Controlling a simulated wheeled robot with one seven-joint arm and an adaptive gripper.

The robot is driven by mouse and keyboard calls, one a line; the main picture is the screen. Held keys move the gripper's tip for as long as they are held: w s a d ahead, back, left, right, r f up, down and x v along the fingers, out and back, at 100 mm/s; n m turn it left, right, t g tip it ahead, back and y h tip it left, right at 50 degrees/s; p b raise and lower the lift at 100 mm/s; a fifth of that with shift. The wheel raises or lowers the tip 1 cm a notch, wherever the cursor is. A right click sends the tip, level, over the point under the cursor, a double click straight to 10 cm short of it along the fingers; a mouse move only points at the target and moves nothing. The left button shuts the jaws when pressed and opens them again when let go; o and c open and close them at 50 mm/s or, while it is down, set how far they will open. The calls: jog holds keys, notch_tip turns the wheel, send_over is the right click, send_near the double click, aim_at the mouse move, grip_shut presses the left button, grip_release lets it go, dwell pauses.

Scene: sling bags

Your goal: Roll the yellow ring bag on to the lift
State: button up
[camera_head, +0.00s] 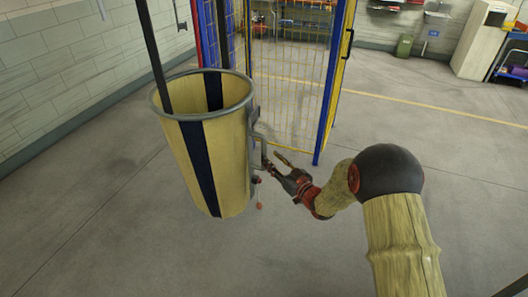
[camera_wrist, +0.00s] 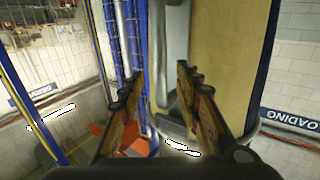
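The yellow ring bag (camera_head: 232,150) is a tall yellow cylinder with dark blue stripes and a grey metal ring at its top. It hangs upright, or nearly so, left of my gripper (camera_head: 271,162). A grey bracket-like handle (camera_head: 262,138) sticks out from its right side. My gripper is at the lower end of this handle, its fingers apart. In the wrist view, the open fingers (camera_wrist: 160,70) show with a grey part beyond the gap and the yellow bag (camera_wrist: 230,45) to the right. I cannot tell whether they touch the handle. A blue-framed yellow mesh cage (camera_head: 295,85), perhaps the lift, stands behind.
A dark pole (camera_head: 152,45) rises from inside the bag. A small red tag (camera_head: 259,206) hangs by its lower right side. A block wall (camera_head: 60,80) is at the left. The grey floor (camera_head: 430,150) right of the cage is clear. A green bin (camera_head: 404,45) stands far back.

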aim_at(264, 151)
jog(key=x, duration=0.6)
jog(key=shift+b, duration=0.35)
jog(key=shift+c, duration=1.2)
grip_shut()
